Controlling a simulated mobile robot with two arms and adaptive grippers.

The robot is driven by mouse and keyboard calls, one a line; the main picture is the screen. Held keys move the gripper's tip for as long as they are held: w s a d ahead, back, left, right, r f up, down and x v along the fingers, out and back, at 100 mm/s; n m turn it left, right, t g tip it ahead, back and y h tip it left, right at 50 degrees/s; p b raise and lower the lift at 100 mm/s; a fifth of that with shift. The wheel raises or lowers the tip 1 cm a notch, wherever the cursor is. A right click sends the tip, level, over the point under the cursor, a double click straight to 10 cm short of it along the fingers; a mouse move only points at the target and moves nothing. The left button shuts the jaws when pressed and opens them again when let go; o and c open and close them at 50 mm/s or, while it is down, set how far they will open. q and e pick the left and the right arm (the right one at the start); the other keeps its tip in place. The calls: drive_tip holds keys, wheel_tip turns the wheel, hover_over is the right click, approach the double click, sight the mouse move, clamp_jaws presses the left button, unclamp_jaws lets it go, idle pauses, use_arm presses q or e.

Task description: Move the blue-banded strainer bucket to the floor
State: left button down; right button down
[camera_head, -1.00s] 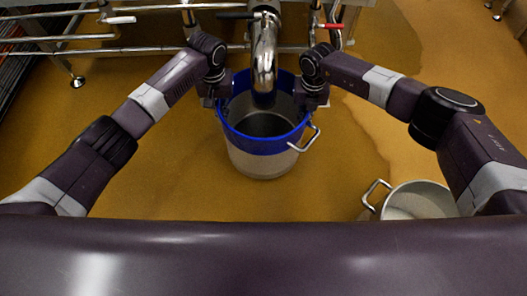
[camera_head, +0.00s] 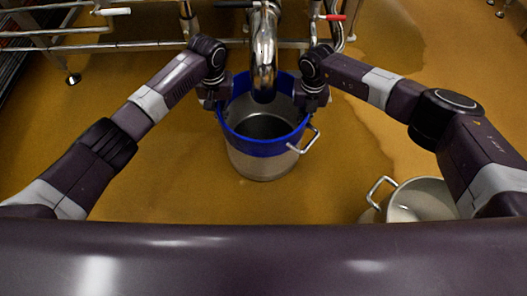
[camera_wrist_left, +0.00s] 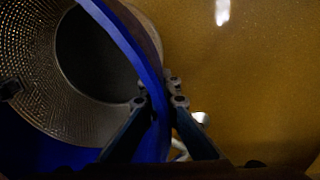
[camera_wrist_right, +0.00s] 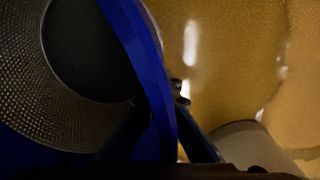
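The blue-banded strainer bucket (camera_head: 262,145) is upright in the middle of the head view, with a perforated inner wall and a side handle on the right. My left gripper (camera_head: 218,100) is at its left rim; in the left wrist view its fingers (camera_wrist_left: 160,102) straddle the blue band (camera_wrist_left: 122,40) and close on it. My right gripper (camera_head: 308,97) is at the right rim; in the right wrist view its dark fingers (camera_wrist_right: 165,95) lie either side of the blue band (camera_wrist_right: 140,45). The gap between bucket bottom and floor cannot be judged.
A steel spout (camera_head: 264,60) overlaps the bucket's far rim in the head view. Steel pipes and rails (camera_head: 120,48) run behind. A pale bucket with a handle (camera_head: 425,190) stands at the lower right. The ochre floor (camera_head: 180,185) is clear left of the strainer bucket.

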use_arm(q)
drive_tip(key=shift+a+f+b, duration=0.15)
drive_tip(key=shift+f+b, duration=0.25)
drive_tip(key=shift+f, duration=0.1)
use_arm(e)
drive_tip(key=shift+d+f, duration=0.15)
drive_tip(key=shift+f, duration=0.35)
use_arm(q)
drive_tip(key=c, duration=2.6)
unclamp_jaws()
use_arm(e)
drive_tip(key=c, duration=2.6)
unclamp_jaws()
use_arm(q)
drive_tip(key=o, duration=0.4)
use_arm(e)
drive_tip(key=o, duration=0.4)
use_arm(q)
drive_tip(key=shift+o, duration=0.2)
use_arm(e)
drive_tip(key=shift+o, duration=0.2)
use_arm(q)
wheel_tip(320, 180, up, 12)
drive_tip(key=shift+f, duration=0.1)
use_arm(e)
wheel_tip(320, 180, up, 12)
drive_tip(key=shift+r, duration=0.1)
